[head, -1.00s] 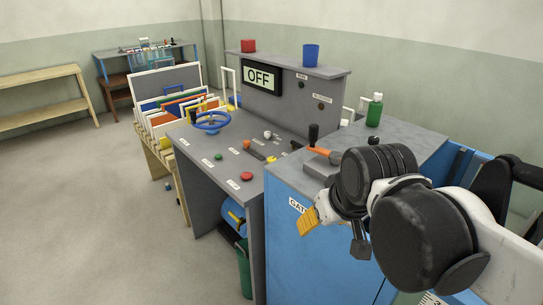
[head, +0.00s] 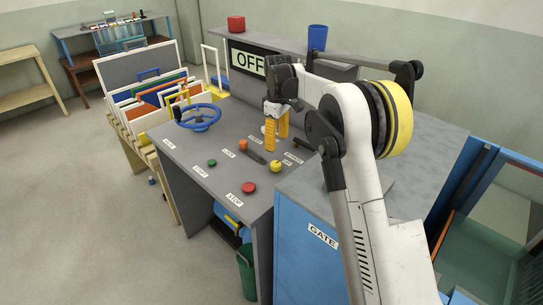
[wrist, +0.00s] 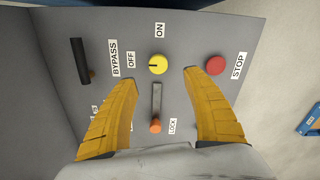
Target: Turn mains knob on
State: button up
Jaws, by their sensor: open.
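A round yellow knob (wrist: 158,64) sits on the grey console top, between an OFF label (wrist: 131,60) and an ON label (wrist: 159,31). Its dark pointer mark is turned toward OFF. No label reading mains is legible. The knob (head: 277,167) also shows in the head view, just below my gripper (head: 276,144). My gripper is open, with its yellow fingers pointing down at the console. In the wrist view the fingertips (wrist: 157,76) lie either side of the knob, apart from it and seemingly above it. The display (head: 248,62) reads OFF.
A red STOP button (wrist: 216,65), an orange-ended LOCK lever (wrist: 155,125) and a black BYPASS lever (wrist: 81,60) surround the knob. A blue handwheel (head: 198,116) stands at the console's left. The blue GATE cabinet (head: 310,250) is nearer, right of the console.

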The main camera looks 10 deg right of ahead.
aim_at(276, 164)
jog(key=shift+w+f, duration=0.5)
jog(key=shift+f, duration=0.2)
notch_tip(276, 164, down, 10)
jog(key=b, duration=0.3)
jog(key=shift+f+b, duration=0.15)
jog(key=shift+b, duration=0.2)
jog(key=c, duration=1.2)
